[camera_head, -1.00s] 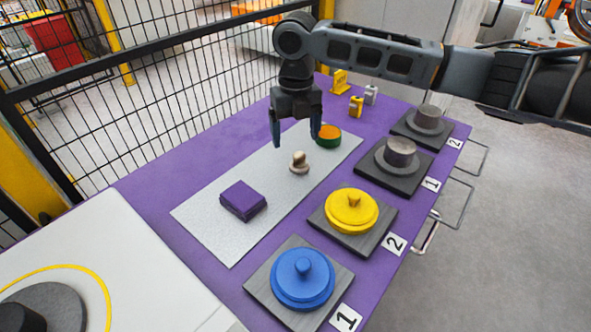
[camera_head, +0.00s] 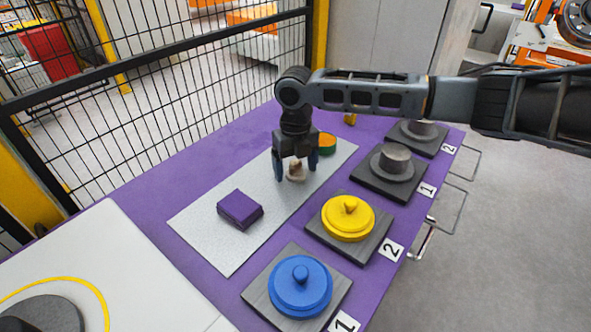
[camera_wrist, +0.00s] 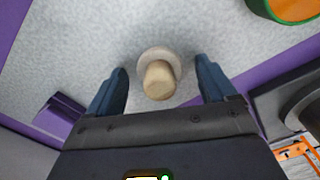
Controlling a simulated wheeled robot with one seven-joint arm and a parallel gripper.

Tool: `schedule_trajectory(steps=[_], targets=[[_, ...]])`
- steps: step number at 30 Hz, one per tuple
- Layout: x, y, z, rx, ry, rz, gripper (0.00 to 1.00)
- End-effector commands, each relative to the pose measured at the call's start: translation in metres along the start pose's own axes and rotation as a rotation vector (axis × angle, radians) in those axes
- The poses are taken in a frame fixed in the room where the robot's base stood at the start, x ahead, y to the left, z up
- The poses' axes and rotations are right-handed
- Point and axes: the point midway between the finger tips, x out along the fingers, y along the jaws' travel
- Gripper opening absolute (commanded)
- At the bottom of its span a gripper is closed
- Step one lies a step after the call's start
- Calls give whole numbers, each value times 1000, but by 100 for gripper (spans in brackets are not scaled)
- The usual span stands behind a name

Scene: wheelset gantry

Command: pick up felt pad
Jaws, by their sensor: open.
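The felt pad appears to be the small round pale piece with a beige knob (camera_head: 296,176) on the light grey mat (camera_head: 207,240). In the wrist view its knob (camera_wrist: 158,82) and pale disc base (camera_wrist: 172,54) lie between my fingers. My gripper (camera_head: 296,171) is open, pointing down over the piece, one finger on each side. In the wrist view both fingertips of my gripper (camera_wrist: 162,66) show a gap to the knob. Nothing is held.
A purple block (camera_head: 240,208) lies on the mat, and a green-and-orange round piece (camera_head: 327,143) stands behind my gripper. Yellow (camera_head: 348,219) and blue (camera_head: 300,287) knobbed discs and grey stepped pieces (camera_head: 394,163) sit on plates at right. A wire fence (camera_head: 170,80) runs behind the table.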

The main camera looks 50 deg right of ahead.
Motion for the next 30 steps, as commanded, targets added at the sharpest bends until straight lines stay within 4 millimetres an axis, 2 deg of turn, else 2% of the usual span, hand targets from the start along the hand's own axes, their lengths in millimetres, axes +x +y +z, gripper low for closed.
schedule_trajectory(steps=[3,21,30], targets=[[0,0,0,0,0,0,84],[0,0,0,0,0,0,26],[-2,0,0,0,-1,0,24]])
